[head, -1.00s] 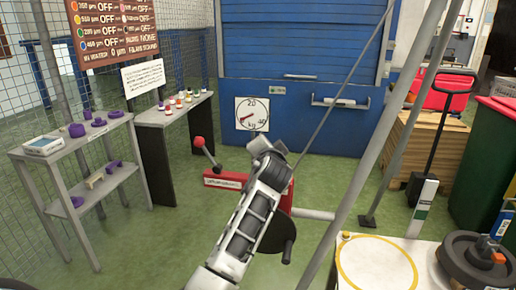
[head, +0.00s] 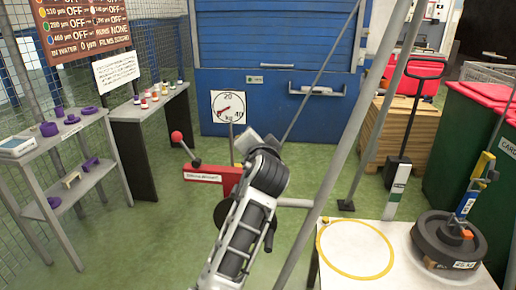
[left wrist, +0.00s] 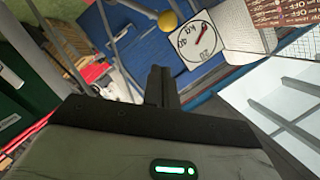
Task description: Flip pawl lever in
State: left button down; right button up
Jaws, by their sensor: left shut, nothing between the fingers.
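A red winch-like body (head: 202,177) with a white label stands on the floor in the head view. A dark lever (head: 189,152) with a red ball knob (head: 177,136) tilts up and left from it. A yellow ball knob (left wrist: 167,21) shows beyond my fingers in the left wrist view; I cannot tell which lever is the pawl lever. My left gripper (left wrist: 161,86) is shut and empty, apart from the yellow knob. In the head view my left arm hides its fingertips and part of the red body. My right gripper is not in view.
A white dial in kg (head: 229,106) stands behind the red body. Slanted grey poles (head: 345,135) cross the space on the right. A white table (head: 345,280) with a yellow ring and a black weight (head: 428,245) is front right. Grey shelves (head: 85,185) stand left.

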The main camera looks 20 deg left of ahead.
pick_arm(q)
jog(key=v, duration=0.5)
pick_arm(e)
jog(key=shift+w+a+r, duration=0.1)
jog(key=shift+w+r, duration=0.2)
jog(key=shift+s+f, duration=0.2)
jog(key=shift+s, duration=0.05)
